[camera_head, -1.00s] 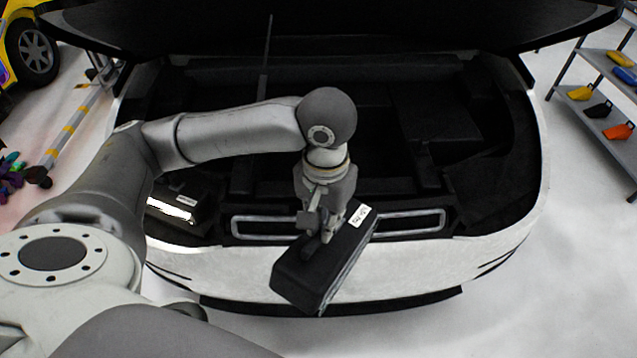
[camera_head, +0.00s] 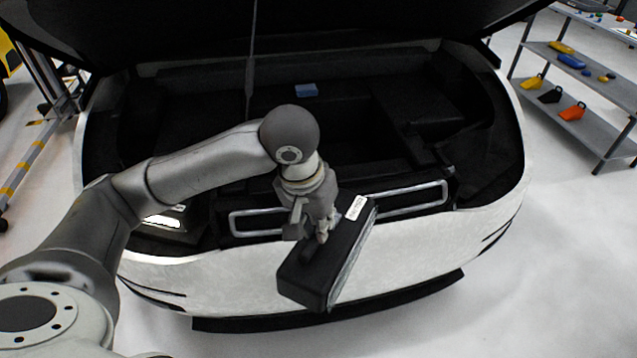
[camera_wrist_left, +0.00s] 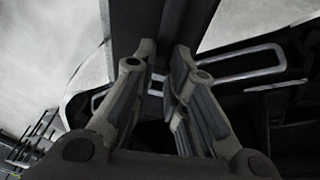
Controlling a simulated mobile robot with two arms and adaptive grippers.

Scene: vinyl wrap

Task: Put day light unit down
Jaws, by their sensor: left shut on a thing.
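The day light unit (camera_head: 318,272) is a black, box-shaped part with a small white label near its upper right end. It is held tilted in the air in front of the car's white front. My left gripper (camera_head: 322,235) is shut on it near its upper side. In the left wrist view the unit (camera_wrist_left: 138,22) runs as a dark block between the fingers (camera_wrist_left: 160,62) at the top. The gripper covers part of the unit. My right gripper is not in view.
The white car front (camera_head: 235,278) has its hood open over a black compartment. A blue block (camera_head: 306,90) lies inside it. A second black unit with a bright strip (camera_head: 166,222) sits at the car's left corner. A shelf (camera_head: 590,125) with coloured parts stands at right. The floor at lower right is clear.

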